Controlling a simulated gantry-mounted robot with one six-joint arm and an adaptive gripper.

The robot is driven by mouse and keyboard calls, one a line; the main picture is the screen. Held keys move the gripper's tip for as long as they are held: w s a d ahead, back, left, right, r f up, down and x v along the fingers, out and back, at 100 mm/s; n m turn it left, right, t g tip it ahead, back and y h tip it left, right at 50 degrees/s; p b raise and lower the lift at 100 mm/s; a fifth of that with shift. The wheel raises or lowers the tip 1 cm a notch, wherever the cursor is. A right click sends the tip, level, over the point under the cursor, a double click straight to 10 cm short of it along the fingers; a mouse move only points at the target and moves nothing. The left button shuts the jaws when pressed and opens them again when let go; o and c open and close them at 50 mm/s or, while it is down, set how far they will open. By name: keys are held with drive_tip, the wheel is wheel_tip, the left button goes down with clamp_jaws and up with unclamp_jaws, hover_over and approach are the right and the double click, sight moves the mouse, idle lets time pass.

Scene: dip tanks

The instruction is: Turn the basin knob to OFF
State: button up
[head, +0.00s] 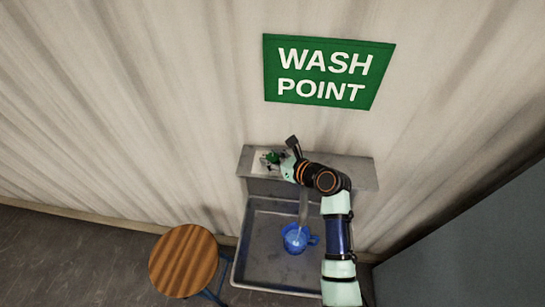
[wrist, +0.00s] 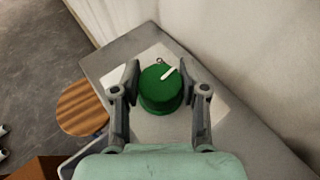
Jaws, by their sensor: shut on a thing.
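The basin knob (wrist: 158,92) is round and green with a white pointer line, on a pale plate on the grey ledge behind the basin. In the wrist view the pointer is angled to the upper right, near a small dark ring mark. My gripper (wrist: 160,82) has one finger on each side of the knob and is shut on it. In the head view the knob (head: 270,157) is small and partly covered by my gripper. The grey basin (head: 262,262) lies below the ledge. I cannot read any OFF label.
A blue jug (head: 294,239) stands in the basin, with a pale stream of water above it. A round wooden stool (head: 183,260) is left of the basin. A green WASH POINT sign (head: 325,72) hangs on the wall. A grey panel (head: 465,245) is at the right.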

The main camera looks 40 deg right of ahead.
drive_tip(key=n+g+y+b, duration=0.1)
drive_tip(key=n+y, duration=0.3)
drive_tip(key=shift+d+f+y, duration=0.1)
drive_tip(key=shift+y, duration=0.2)
drive_tip(key=n+g+y+b, duration=0.1)
drive_tip(key=n+y+b, duration=0.1)
drive_tip(key=b, duration=0.1)
drive_tip(key=shift+f, duration=0.1)
drive_tip(key=shift+n+g+y+b, duration=0.4)
drive_tip(key=shift+n+y+b, duration=0.25)
drive_tip(key=shift+b, duration=0.25)
drive_tip(key=shift+g, duration=0.3)
drive_tip(key=o, duration=1.1)
drive_tip(key=shift+o, duration=0.2)
drive_tip(key=shift+r, duration=0.2)
